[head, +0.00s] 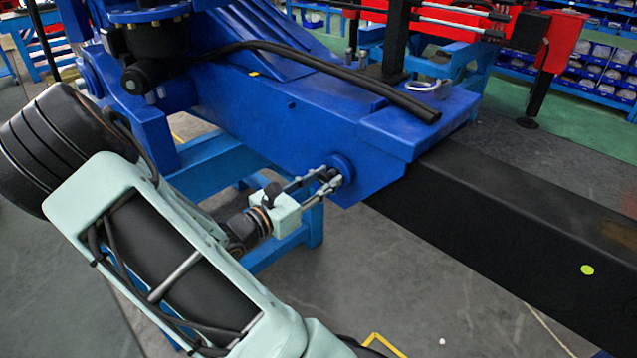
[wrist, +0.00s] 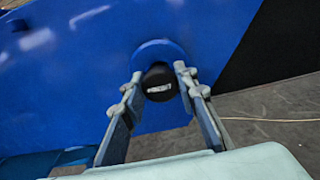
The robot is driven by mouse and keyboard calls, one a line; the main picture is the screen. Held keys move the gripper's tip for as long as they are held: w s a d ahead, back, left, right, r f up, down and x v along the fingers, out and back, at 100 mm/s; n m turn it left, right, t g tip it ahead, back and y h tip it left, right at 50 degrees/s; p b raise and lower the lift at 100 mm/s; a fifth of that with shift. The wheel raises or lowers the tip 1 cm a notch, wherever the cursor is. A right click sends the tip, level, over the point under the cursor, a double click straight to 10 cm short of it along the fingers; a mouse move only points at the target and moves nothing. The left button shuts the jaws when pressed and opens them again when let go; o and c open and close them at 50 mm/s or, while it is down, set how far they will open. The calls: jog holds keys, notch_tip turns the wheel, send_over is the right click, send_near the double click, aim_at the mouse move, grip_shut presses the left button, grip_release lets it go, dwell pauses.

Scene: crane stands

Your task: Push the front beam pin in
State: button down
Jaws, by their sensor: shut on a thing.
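The front beam pin (wrist: 159,84) is a short dark cylinder with a light label on its end. It sticks out of a round blue collar (wrist: 152,52) on the side of the blue beam. My gripper (wrist: 158,80) is shut on the pin, one finger on each side of it. In the head view my gripper (head: 328,179) reaches the collar (head: 342,166) from the left, and its fingers partly hide the pin. How deep the pin sits in its hole cannot be told.
The blue beam (head: 290,115) rests on a blue stand (head: 313,225). A black inner beam (head: 520,225) runs out of it to the lower right. A black hose (head: 330,70) lies along the top. Grey floor (head: 400,270) is open below the beam.

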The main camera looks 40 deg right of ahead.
jog(key=shift+d+r, duration=0.1)
jog(key=c, duration=1.9)
grip_release()
jog(key=shift+c, duration=0.2)
jog(key=o, duration=0.4)
jog(key=shift+d, duration=0.15)
jog(key=a, duration=0.8)
jog(key=s+a, duration=0.1)
jog(key=a, duration=0.3)
jog(key=shift+w, duration=0.1)
